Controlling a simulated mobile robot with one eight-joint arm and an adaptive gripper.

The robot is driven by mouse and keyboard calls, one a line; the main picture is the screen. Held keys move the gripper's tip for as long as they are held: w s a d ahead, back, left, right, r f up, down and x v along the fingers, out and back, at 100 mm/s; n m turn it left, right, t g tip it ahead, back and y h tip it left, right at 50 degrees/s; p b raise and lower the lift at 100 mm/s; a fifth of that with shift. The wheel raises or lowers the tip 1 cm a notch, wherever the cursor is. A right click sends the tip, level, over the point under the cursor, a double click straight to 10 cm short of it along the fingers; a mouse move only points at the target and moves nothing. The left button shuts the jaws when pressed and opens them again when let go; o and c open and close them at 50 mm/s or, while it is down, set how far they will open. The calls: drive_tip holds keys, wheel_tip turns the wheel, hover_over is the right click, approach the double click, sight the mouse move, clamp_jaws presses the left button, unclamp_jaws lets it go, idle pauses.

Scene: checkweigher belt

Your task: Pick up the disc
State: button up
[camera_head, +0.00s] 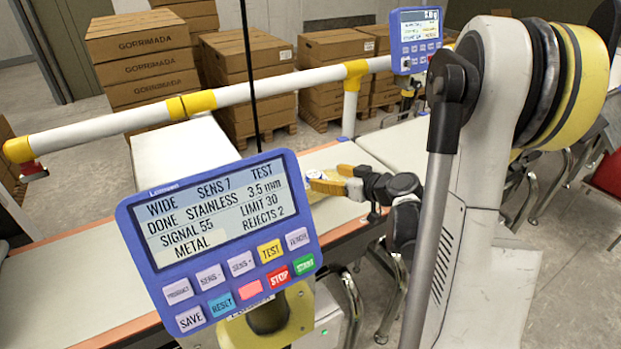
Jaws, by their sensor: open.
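My gripper (325,178) has yellow fingers and reaches in from the right, low over the belt (312,158). Its jaws are open. A small whitish and blue item (316,174) shows at the fingertips, partly hidden by them and by the blue control panel. It may be the disc, but it is too small to be sure. I cannot tell whether the fingers touch it.
A blue control panel (219,240) with a screen and coloured buttons stands in front and hides part of the belt. A white and yellow rail (262,88) runs above. A second blue display (416,40) stands behind. Stacked cardboard boxes (146,65) fill the back.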

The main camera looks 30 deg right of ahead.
sight(315, 175)
drive_tip(key=b+x, duration=0.1)
drive_tip(key=x, duration=0.3)
drive_tip(key=b+x, duration=0.1)
drive_tip(key=x, duration=0.1)
drive_tip(key=shift+w+a+f+b, duration=0.15)
drive_tip(key=shift+a+f+b, duration=0.05)
drive_tip(key=shift+a+b, duration=0.15)
drive_tip(key=shift+r, duration=0.1)
drive_tip(key=c, duration=1.3)
